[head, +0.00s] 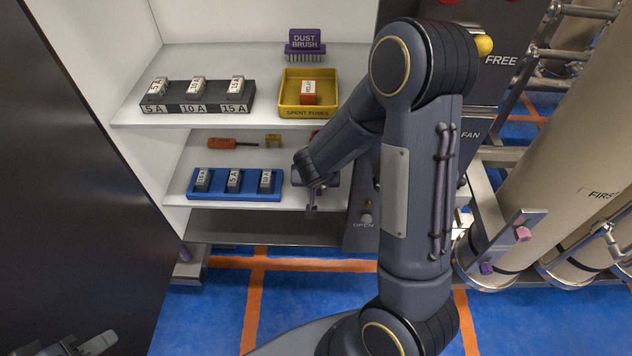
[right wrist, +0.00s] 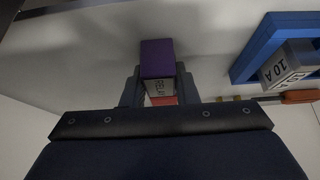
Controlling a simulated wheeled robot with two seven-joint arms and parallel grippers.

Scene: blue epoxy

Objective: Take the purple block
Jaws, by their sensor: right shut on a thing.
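The purple block (right wrist: 157,58) shows in the right wrist view, with a pale lettered label on its near face. It sits between the two fingers of my right gripper (right wrist: 158,88), which is shut on it. In the head view my right gripper (head: 314,196) is at the right part of the lower shelf, beside the blue holder. I cannot make out the block there, behind the gripper and arm. My left gripper (head: 88,345) is partly in view at the bottom left, away from the shelves; its jaw opening is unclear.
A blue holder (head: 217,197) with grey fuses stands left of my right gripper; its end also shows in the right wrist view (right wrist: 243,65). Above are a black fuse holder (head: 166,107), yellow tray (head: 285,111) and dust brush (head: 304,42). Tall cylinders (head: 560,150) stand right.

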